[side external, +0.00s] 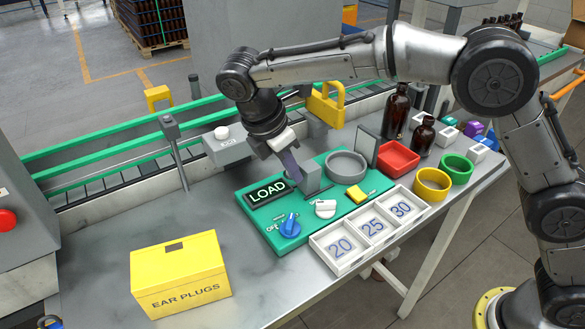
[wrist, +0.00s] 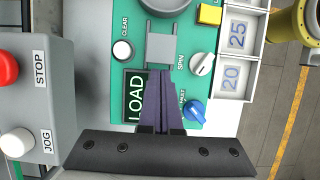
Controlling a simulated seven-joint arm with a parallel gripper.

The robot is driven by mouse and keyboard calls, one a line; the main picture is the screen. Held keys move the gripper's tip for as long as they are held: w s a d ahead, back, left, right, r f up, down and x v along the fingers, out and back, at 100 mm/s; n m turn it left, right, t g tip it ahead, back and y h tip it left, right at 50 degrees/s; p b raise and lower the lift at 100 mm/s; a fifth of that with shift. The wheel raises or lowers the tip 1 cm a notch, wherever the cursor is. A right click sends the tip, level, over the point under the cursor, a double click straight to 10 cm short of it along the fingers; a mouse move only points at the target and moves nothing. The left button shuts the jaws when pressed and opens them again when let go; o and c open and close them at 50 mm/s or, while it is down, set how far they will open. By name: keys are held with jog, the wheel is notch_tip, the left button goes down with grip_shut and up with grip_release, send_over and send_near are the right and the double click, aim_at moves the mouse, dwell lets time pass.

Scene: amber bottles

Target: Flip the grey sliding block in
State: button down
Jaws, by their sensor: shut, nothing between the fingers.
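The grey sliding block (side external: 310,178) stands on the green panel (side external: 330,224), between the LOAD display (side external: 268,191) and the round grey bowl (side external: 346,164). In the wrist view the block (wrist: 160,48) lies just beyond my fingertips. My gripper (side external: 294,176) is shut and empty, its purple fingers pointing down beside the block on the LOAD side. In the wrist view the closed fingers (wrist: 160,74) partly cover the LOAD display. The fingertips are at the block's near edge; I cannot tell whether they touch it.
The panel also carries a blue knob (side external: 290,226), a white knob (side external: 325,208) and a yellow block (side external: 355,194). A numbered white tray (side external: 335,264) lies along its front. Bottles (side external: 396,112) and coloured bowls stand right.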

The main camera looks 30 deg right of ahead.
aim_at(308, 167)
jog(key=shift+d, duration=2.1)
jog(key=shift+a, duration=0.5)
jog(key=a, duration=0.3)
jog(key=v, duration=1)
jog(key=shift+a, duration=0.1)
